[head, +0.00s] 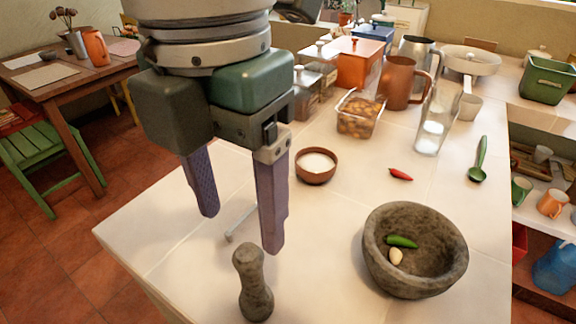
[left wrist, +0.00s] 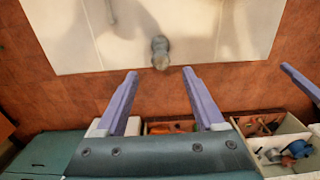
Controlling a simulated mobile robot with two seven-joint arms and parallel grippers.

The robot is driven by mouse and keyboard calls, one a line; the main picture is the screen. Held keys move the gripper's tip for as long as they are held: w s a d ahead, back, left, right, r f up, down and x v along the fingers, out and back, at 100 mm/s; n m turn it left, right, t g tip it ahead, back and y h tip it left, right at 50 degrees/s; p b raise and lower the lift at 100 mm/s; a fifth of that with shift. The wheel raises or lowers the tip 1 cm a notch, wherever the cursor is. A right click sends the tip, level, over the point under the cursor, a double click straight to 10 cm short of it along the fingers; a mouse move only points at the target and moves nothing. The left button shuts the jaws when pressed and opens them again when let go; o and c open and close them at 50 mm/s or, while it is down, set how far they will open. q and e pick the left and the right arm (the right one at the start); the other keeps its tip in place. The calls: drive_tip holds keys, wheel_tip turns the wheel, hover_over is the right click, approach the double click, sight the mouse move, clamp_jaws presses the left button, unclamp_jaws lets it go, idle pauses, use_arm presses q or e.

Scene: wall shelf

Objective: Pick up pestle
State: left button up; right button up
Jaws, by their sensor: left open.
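The pestle (head: 252,284), a grey stone club with a rounded knob, stands upright near the front edge of the white tiled counter. My left gripper (head: 240,234) is open and empty, pointing down above and behind the pestle in the head view. In the left wrist view the pestle (left wrist: 160,52) shows just beyond the gap between the open fingertips (left wrist: 160,73), apart from them. The stone mortar (head: 415,285) to its right holds a green chili (head: 402,241) and a garlic clove (head: 396,257). One purple finger, seemingly my right gripper's (left wrist: 302,82), shows at the left wrist view's right edge.
A salt bowl (head: 316,167), red chili (head: 400,174), green spoon (head: 480,160), glass (head: 435,125) and nut container (head: 358,115) stand farther back on the counter (head: 150,235). A thin grey rod (head: 240,222) lies behind the fingers. The counter left of the pestle is clear.

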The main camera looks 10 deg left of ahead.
sight(250, 269)
use_arm(q)
wheel_tip(250, 269, down, 4)
drive_tip(key=shift+w+d+f, duration=0.1)
drive_tip(key=shift+f, duration=0.05)
wheel_tip(250, 269, down, 6)
drive_tip(key=shift+r, duration=0.25)
clamp_jaws()
idle(0.5)
